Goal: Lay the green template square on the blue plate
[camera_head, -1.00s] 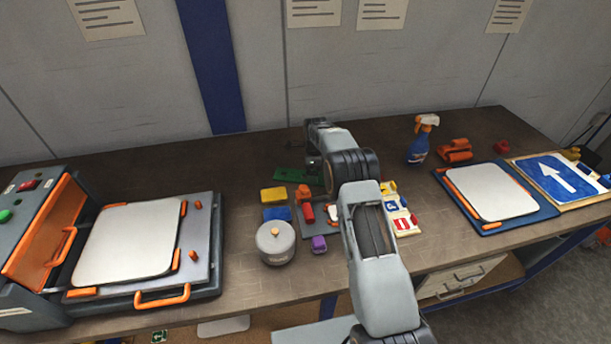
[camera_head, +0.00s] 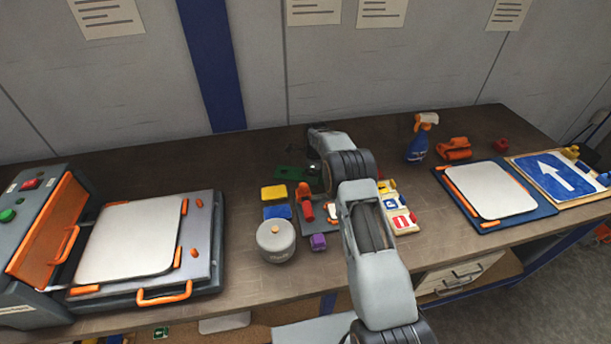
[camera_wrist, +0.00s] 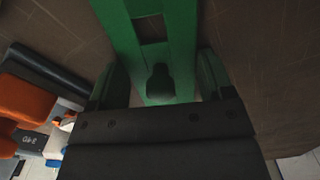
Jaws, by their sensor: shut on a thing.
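The green template square (camera_head: 291,173) lies at or just above the back middle of the bench, partly hidden by my arm in the head view. In the wrist view, the green template square (camera_wrist: 150,30) runs between the two fingers of my gripper (camera_wrist: 160,85), with a dark knob between them. My gripper is shut on it. I cannot tell whether it is clear of the bench. A blue plate with a white arrow (camera_head: 568,174) lies on a pale board at the far right, well away from my gripper.
A white sheet (camera_head: 488,190) on a blue base stands left of the arrow plate. A spray bottle (camera_head: 418,147) and orange tool (camera_head: 455,148) stand behind. Yellow and blue pads (camera_head: 274,193), a grey pot (camera_head: 276,241) and small signs (camera_head: 403,221) surround my arm. A press (camera_head: 140,240) fills the left.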

